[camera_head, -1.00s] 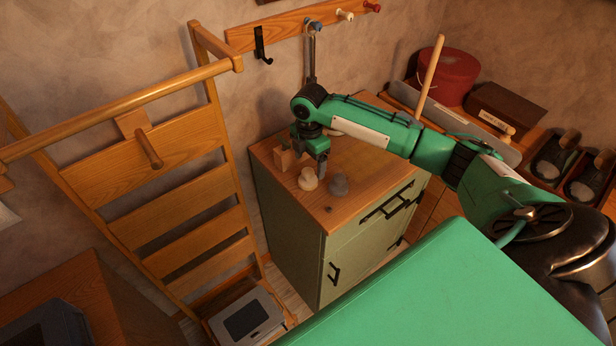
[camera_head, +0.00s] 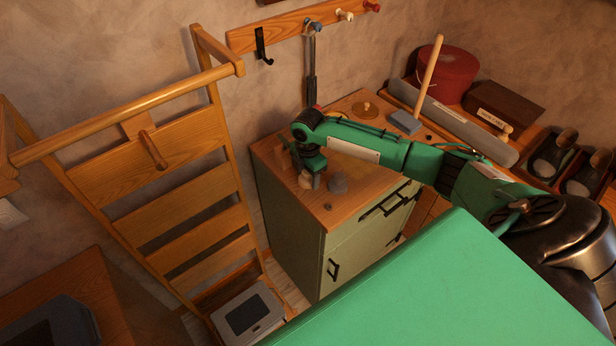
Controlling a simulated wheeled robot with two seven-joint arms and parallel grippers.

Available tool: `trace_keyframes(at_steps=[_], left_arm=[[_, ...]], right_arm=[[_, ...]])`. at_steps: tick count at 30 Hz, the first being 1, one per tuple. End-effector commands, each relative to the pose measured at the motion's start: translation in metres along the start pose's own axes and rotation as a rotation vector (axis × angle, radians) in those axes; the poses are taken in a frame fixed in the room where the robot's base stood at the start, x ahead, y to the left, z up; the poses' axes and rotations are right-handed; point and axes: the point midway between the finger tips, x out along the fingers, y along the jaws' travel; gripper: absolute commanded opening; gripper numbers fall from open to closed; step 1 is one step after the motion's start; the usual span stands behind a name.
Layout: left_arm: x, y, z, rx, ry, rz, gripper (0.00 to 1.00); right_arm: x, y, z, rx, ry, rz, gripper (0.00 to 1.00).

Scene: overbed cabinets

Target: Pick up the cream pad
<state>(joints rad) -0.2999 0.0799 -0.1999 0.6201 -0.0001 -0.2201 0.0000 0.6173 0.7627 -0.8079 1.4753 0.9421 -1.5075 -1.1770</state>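The cream pad (camera_head: 305,180) is a small rounded piece on the wooden top of the green cabinet (camera_head: 340,205), near its left side. My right gripper (camera_head: 307,172) points down over it, and one dark finger stands at the pad's right side, partly hiding it. The fingers look spread about as wide as before, with the pad low between them; contact cannot be made out. My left gripper is not in view.
A wooden ladder-like frame (camera_head: 150,160) stands at the left. A hook rail is on the wall.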

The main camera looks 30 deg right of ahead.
Motion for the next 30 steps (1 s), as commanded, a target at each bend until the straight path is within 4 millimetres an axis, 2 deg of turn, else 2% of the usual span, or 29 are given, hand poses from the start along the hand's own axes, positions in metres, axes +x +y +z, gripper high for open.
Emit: trace_keyframes(at_steps=[1, 3, 5, 13, 17, 23, 30], left_arm=[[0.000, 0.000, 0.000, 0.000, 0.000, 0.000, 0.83], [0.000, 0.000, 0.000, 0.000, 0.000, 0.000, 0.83], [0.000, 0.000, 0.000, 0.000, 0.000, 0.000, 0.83], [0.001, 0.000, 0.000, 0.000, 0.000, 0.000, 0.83], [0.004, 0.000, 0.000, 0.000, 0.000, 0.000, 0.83], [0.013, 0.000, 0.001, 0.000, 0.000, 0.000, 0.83], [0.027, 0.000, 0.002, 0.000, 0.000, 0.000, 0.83]], right_arm=[[0.000, 0.000, 0.000, 0.000, 0.000, 0.000, 0.40], [0.000, 0.000, 0.000, 0.000, 0.000, 0.000, 0.31], [0.000, 0.000, 0.000, 0.000, 0.000, 0.000, 0.27], [-0.004, 0.000, 0.000, 0.000, 0.000, 0.001, 0.27], [-0.014, 0.001, 0.000, 0.000, 0.001, 0.004, 0.27], [-0.051, 0.002, 0.000, -0.001, 0.000, 0.006, 0.27], [-0.122, 0.002, 0.001, 0.000, -0.001, 0.007, 0.27]])
